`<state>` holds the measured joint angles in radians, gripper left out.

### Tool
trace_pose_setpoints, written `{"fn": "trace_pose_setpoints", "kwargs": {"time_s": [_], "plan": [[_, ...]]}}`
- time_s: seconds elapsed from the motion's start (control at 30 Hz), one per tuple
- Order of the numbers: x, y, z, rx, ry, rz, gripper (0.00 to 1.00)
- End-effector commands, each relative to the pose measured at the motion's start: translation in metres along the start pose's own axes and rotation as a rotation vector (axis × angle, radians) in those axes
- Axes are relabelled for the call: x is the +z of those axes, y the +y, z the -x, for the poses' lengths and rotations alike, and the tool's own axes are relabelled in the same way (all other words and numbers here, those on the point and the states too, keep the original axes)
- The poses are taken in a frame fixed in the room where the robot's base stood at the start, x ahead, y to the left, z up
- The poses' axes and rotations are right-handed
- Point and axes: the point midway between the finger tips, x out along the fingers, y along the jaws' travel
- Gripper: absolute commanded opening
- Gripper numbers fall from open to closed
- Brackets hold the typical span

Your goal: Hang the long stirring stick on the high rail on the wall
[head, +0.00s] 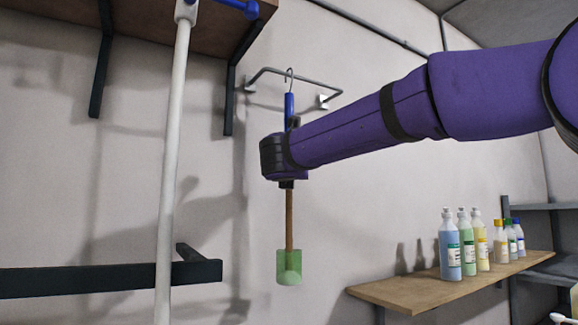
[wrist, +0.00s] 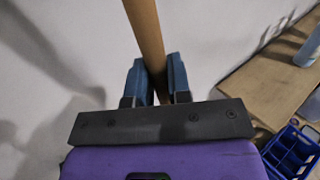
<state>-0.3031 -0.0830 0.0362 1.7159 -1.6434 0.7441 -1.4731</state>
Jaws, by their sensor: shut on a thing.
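The stirring stick (head: 289,220) hangs upright in my gripper (head: 288,183) in the head view. It has a wooden shaft, a blue upper handle (head: 289,106), a metal hook (head: 289,75) at the top and a green paddle (head: 289,267) at the bottom. The wrist view shows the blue fingers of my gripper (wrist: 157,82) shut on the wooden shaft (wrist: 146,35). The high rail (head: 295,77) is a grey metal bar fixed to the wall. The hook overlaps the rail in the head view; I cannot tell whether it touches or is over the bar.
A wooden shelf (head: 400,291) at right holds several bottles (head: 450,245). A white pole (head: 172,170) stands at left, near an upper shelf (head: 215,30) on dark brackets. A blue crate (wrist: 290,152) shows at lower right in the wrist view. The wall around the paddle is bare.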

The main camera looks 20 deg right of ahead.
Motion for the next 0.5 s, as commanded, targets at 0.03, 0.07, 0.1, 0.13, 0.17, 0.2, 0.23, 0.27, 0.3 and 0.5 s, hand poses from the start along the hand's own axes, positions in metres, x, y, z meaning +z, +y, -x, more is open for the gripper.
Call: {"fn": "trace_pose_setpoints", "kwargs": {"time_s": [0.03, 0.07, 0.1, 0.13, 0.17, 0.2, 0.23, 0.27, 0.3, 0.5], "plan": [[-0.0017, -0.0002, 0.0001, 0.000, 0.000, 0.000, 0.00], [-0.0025, -0.0002, 0.0002, 0.000, 0.000, 0.000, 0.00], [-0.0033, -0.0002, 0.0002, 0.000, 0.000, 0.000, 0.00], [-0.0038, -0.0001, 0.0002, 0.000, -0.001, 0.000, 0.00], [-0.0043, -0.0001, 0.0003, 0.000, -0.001, 0.000, 0.00], [-0.0047, -0.0001, 0.0003, 0.000, -0.001, 0.000, 0.00], [-0.0049, -0.0001, 0.0003, 0.000, -0.001, 0.000, 0.00], [-0.0050, -0.0001, 0.0003, 0.000, -0.001, 0.000, 0.00], [-0.0051, -0.0001, 0.0003, 0.000, -0.001, 0.000, 0.00], [-0.0051, -0.0001, 0.0003, 0.000, -0.001, 0.000, 0.21]]}}
